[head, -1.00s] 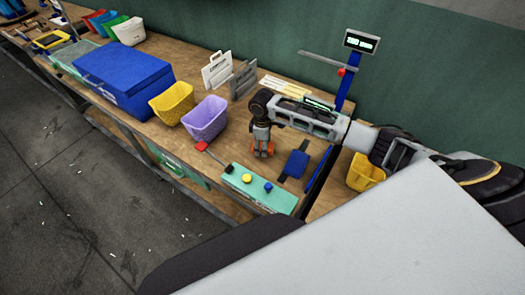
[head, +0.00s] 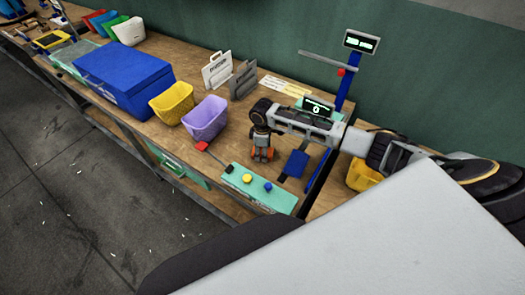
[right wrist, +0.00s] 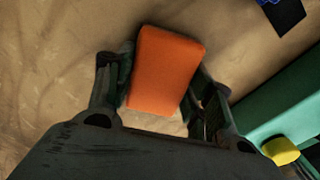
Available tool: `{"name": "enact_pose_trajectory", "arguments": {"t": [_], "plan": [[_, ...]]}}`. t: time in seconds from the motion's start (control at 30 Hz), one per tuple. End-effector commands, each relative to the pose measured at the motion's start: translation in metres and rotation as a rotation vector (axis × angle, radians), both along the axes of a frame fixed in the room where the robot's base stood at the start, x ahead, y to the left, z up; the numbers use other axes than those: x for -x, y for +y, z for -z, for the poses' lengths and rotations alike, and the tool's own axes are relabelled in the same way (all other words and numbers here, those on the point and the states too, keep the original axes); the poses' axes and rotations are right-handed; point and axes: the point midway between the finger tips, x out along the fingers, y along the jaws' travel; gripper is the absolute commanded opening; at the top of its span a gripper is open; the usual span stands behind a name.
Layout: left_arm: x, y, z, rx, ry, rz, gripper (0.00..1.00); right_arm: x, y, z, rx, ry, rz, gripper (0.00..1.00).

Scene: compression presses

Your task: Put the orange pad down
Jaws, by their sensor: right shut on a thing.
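The orange pad (right wrist: 165,70) is between the fingers of my right gripper (right wrist: 160,88) in the right wrist view, with wooden table top behind it. In the head view my right gripper (head: 262,153) points down at the table, beside the teal press base. Only small orange bits show there, around its fingertips. The right gripper is shut on the pad. I cannot tell whether the pad touches the table. My left gripper is not in view.
A blue pad (head: 297,163) is to the right. Purple (head: 206,118) and yellow (head: 172,103) baskets stand left. A blue post (head: 345,93) with a display stands behind.

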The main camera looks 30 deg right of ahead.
Motion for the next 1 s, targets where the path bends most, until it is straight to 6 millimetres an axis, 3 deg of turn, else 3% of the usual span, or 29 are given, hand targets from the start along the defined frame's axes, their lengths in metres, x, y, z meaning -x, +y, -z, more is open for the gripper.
{"name": "enact_pose_trajectory", "arguments": {"t": [0.03,0.07,0.23,0.67,1.0], "plan": [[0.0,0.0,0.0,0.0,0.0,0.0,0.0,0.0,0.0,0.001,-0.001,0.001,0.0,0.3],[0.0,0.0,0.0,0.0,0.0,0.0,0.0,0.0,0.0,0.001,-0.001,0.001,0.0,0.54],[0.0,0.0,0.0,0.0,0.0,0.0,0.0,0.0,0.0,0.001,0.0,0.0,0.0,0.74],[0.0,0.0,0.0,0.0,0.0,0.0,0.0,0.0,0.0,-0.001,0.0,-0.001,0.0,0.74],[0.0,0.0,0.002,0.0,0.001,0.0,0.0,-0.001,0.0,-0.031,-0.001,-0.002,0.0,0.74]]}}
